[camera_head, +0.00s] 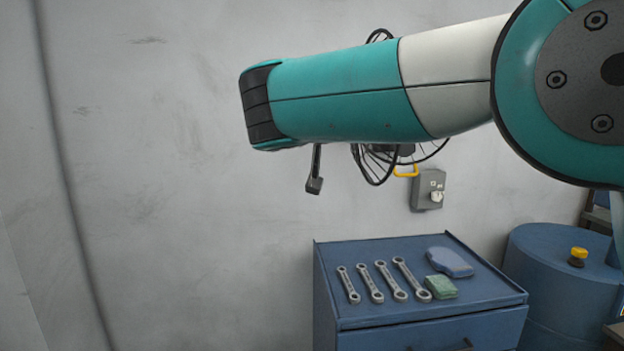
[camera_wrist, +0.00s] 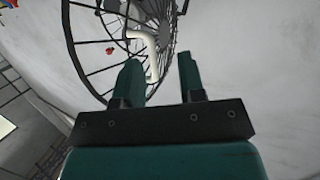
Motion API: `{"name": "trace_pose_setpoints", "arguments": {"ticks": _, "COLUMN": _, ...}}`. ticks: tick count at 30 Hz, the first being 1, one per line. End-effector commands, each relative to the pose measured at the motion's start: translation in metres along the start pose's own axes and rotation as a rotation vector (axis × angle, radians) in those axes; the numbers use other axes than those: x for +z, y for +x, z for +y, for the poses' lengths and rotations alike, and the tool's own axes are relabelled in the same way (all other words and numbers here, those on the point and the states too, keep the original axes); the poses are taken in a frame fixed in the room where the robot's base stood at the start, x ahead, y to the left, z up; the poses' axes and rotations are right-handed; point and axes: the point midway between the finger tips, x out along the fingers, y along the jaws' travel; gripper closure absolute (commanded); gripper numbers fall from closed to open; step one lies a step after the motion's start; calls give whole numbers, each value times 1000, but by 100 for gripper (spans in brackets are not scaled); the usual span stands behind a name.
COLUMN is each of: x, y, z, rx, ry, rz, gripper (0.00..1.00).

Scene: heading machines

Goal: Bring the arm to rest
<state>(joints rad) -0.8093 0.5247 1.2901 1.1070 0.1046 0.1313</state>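My arm (camera_head: 340,90) stretches across the upper right of the head view, teal and white, raised above a blue cabinet. In the wrist view my gripper (camera_wrist: 160,78) shows two teal fingers standing apart, with a gap between them. No object shows clearly held in the gap. A white curved bar (camera_wrist: 150,50) and a dark spoked wheel-like guard (camera_wrist: 95,45) lie behind the fingers in that view. In the head view the gripper itself is mostly hidden by the arm.
The blue cabinet (camera_head: 425,310) below the arm bears several wrenches (camera_head: 385,280), a blue cloth (camera_head: 450,262) and a green sponge (camera_head: 441,287). A blue drum (camera_head: 560,270) with a yellow knob stands at right. A grey switch box (camera_head: 428,190) is on the wall. The left side is clear.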

Motion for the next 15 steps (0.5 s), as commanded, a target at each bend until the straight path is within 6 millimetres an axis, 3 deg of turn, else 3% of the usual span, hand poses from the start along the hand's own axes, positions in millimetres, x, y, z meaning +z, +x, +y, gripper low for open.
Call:
{"name": "trace_pose_setpoints", "arguments": {"ticks": 1, "x": 11, "y": 7, "z": 18, "rx": -57, "ry": -39, "rz": -84, "gripper": 63}}
{"name": "trace_pose_setpoints", "arguments": {"ticks": 3, "x": 38, "y": 6, "z": 35, "rx": -161, "ry": -106, "rz": -220, "gripper": 63}}
{"name": "trace_pose_setpoints", "arguments": {"ticks": 5, "x": 67, "y": -4, "z": 52, "rx": -251, "ry": -161, "rz": -340, "gripper": 63}}
{"name": "trace_pose_setpoints", "arguments": {"ticks": 7, "x": 104, "y": -27, "z": 74, "rx": -359, "ry": -224, "rz": -484, "gripper": 63}}
{"name": "trace_pose_setpoints", "arguments": {"ticks": 12, "x": 192, "y": -116, "z": 127, "rx": -622, "ry": -346, "rz": -803, "gripper": 63}}
{"name": "trace_pose_setpoints", "arguments": {"ticks": 15, "x": 229, "y": -172, "z": 152, "rx": -755, "ry": -392, "rz": -940, "gripper": 63}}
